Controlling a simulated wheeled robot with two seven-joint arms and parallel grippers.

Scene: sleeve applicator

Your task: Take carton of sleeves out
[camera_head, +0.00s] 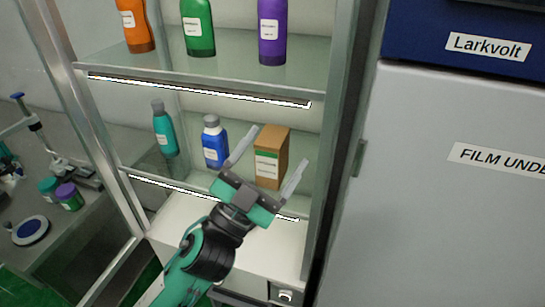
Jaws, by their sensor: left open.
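A brown carton (271,150) with a green and white label stands upright on the lower glass shelf of a cabinet, at its right side. I take it for the carton of sleeves; its print is too small to read. My left gripper (270,158) is in front of the carton, its two fingers spread open, one to the left of the carton and one to the right. From this view I cannot tell how far the fingers reach in depth or whether they touch it. The gripper's body hides the shelf's front edge below the carton. My right gripper is not in view.
A blue bottle (214,142) stands just left of the carton, and a teal bottle (164,130) farther left. Orange, green and purple bottles stand on the upper shelf (230,76). The cabinet's right post (333,110) is close to the right finger.

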